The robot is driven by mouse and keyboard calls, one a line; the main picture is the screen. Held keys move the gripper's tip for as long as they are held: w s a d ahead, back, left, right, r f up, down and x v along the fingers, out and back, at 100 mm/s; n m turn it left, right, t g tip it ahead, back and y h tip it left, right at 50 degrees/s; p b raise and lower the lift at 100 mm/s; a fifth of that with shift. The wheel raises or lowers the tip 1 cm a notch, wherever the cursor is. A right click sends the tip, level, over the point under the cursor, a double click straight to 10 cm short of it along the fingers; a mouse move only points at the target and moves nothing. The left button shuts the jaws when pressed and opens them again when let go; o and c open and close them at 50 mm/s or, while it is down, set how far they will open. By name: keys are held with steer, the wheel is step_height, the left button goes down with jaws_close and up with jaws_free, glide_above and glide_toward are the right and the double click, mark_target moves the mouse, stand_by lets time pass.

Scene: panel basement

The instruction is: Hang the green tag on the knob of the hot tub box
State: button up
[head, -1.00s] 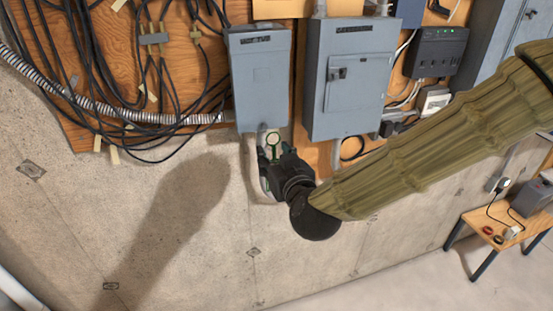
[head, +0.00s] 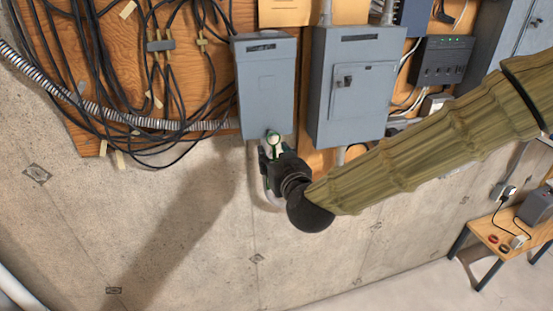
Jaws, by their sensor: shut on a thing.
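My gripper (head: 270,152) is shut on the green tag (head: 273,138), at the lower edge of the left grey box. The tag shows as a small green and white shape at the fingertips; the gripper hides the rest. The left grey box (head: 266,90) has a dark label near its top, too small to read. The larger grey box (head: 358,95) to its right also has an unreadable label, and a small dark latch on its door. I cannot tell from the labels which is the hot tub box. I make out no knob on the left box.
Black cables (head: 150,100) and a ribbed conduit (head: 60,92) run left of the boxes. A black power unit (head: 442,62) hangs at the right. A small wooden table (head: 482,228) stands lower right. The concrete wall (head: 200,230) below is clear.

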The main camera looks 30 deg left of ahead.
steer(key=shift+x, duration=1.4)
steer(key=shift+w+a+f, duration=0.1)
steer(key=shift+w+a, duration=0.3)
steer(key=shift+a, duration=0.05)
steer(key=o, duration=0.8)
steer(key=shift+f+b+v, duration=0.2)
steer(key=shift+f+v, duration=0.05)
steer(key=shift+v, duration=1.05)
steer(key=shift+f+b+v, duration=0.2)
steer(key=shift+v, duration=1.1)
steer(key=shift+f+b+v, duration=0.2)
steer(key=shift+f+v, duration=0.05)
steer(key=shift+v, duration=1)
steer(key=shift+s+d, duration=0.1)
